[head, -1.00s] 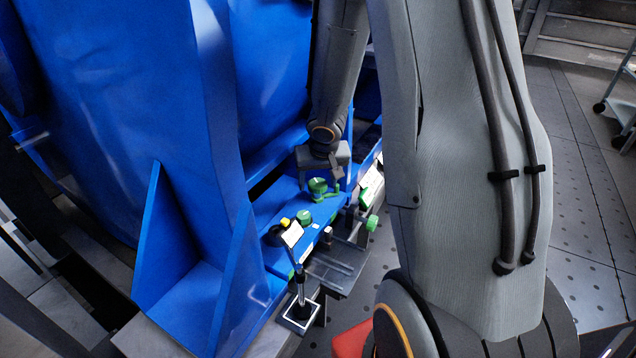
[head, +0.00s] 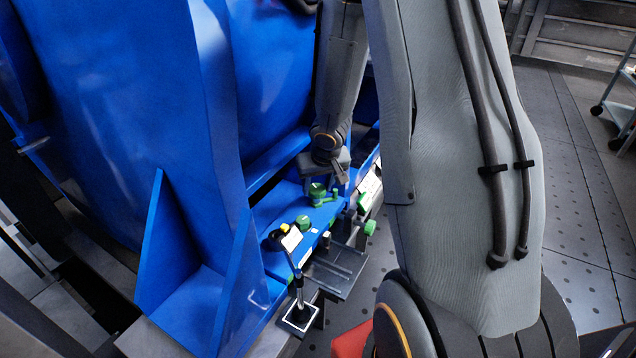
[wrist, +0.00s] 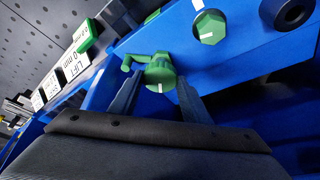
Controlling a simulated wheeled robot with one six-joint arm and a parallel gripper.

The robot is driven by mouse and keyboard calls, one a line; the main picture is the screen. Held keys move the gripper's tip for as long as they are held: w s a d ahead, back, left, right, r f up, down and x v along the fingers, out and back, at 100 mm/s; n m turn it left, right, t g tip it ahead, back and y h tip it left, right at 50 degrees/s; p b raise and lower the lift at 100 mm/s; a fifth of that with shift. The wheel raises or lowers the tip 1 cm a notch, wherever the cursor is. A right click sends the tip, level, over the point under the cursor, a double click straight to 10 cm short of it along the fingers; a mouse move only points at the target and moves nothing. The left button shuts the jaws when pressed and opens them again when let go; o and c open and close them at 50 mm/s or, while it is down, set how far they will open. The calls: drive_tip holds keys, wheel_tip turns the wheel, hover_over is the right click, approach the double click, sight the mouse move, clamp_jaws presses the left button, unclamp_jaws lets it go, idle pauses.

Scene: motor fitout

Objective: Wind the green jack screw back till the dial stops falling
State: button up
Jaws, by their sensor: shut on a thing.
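A green hex-headed screw (wrist: 160,74) with a white line on its head stands on the blue motor foot, beside a small green hooked arm. It also shows in the head view (head: 317,193). My gripper (wrist: 160,82) is shut on this head, one finger on each side. In the head view my gripper (head: 327,172) is tilted just behind and above it. A dial gauge (head: 291,238) with a pale face is held on a stand near the foot's front end. Its needle is too small to read.
A white block labelled LIFT (wrist: 75,63) lies along the foot's edge. A green side knob (head: 370,227) sticks out on the right. The blue motor housing (head: 100,120) fills the left.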

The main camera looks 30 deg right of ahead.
drive_tip(key=shift+s+d+r+n+y+p, duration=0.15)
drive_tip(key=shift+n+y+p, duration=0.25)
drive_tip(key=shift+n+p, duration=1.45)
drive_tip(key=n+y+p, duration=0.1)
drive_tip(key=p, duration=0.8)
drive_tip(key=shift+d+r+p, duration=0.1)
drive_tip(key=shift+r+p, duration=0.05)
drive_tip(key=shift+p, duration=0.2)
drive_tip(key=n+p, duration=0.1)
drive_tip(key=p, duration=0.2)
drive_tip(key=shift+w, duration=0.2)
drive_tip(key=shift+f+n+y+p, duration=0.25)
drive_tip(key=shift+n+y+p, duration=0.25)
drive_tip(key=shift+p, duration=1.25)
drive_tip(key=o, duration=1)
drive_tip(key=shift+o, duration=0.2)
drive_tip(key=p+v, duration=0.1)
drive_tip(key=v, duration=0.6)
drive_tip(key=shift+r, duration=0.35)
